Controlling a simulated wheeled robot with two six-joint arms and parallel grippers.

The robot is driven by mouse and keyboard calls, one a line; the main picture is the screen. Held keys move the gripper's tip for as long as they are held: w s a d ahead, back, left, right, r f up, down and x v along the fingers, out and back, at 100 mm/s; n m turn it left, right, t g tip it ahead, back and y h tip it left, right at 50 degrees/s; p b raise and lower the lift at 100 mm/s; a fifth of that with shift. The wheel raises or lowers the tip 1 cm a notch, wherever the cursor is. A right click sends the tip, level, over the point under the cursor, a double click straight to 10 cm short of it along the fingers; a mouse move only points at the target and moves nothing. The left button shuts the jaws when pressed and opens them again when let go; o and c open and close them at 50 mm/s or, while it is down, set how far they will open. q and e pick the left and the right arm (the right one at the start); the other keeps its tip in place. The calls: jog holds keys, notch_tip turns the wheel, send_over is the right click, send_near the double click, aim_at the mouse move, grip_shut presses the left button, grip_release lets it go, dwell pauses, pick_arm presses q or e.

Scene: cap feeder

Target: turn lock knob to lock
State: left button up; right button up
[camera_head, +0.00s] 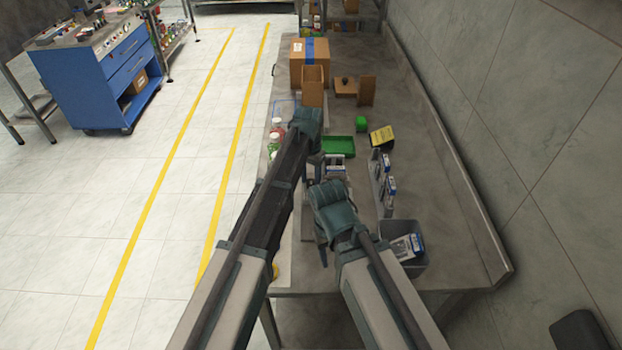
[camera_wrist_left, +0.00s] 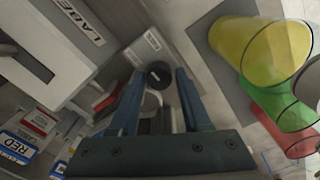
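A small round dark lock knob (camera_wrist_left: 158,75) with a pale mark on its face shows in the left wrist view, beside a white printed plate (camera_wrist_left: 146,47). My left gripper (camera_wrist_left: 158,74) is open, with one blue finger on each side of the knob in the picture. Gaps show between the knob and both fingers; I cannot tell how deep it sits between them. In the head view my left gripper (camera_head: 308,128) is over the table's left part, and the knob is hidden there. My right gripper (camera_head: 325,230) is nearer the table's front; its fingers are mostly hidden.
In the head view, a green tray (camera_head: 338,145), a grey bin (camera_head: 412,262) and a cardboard box (camera_head: 298,68) stand on the table.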

pick_arm(q)
jog(key=shift+o, duration=1.1)
jog(key=shift+d, duration=0.1)
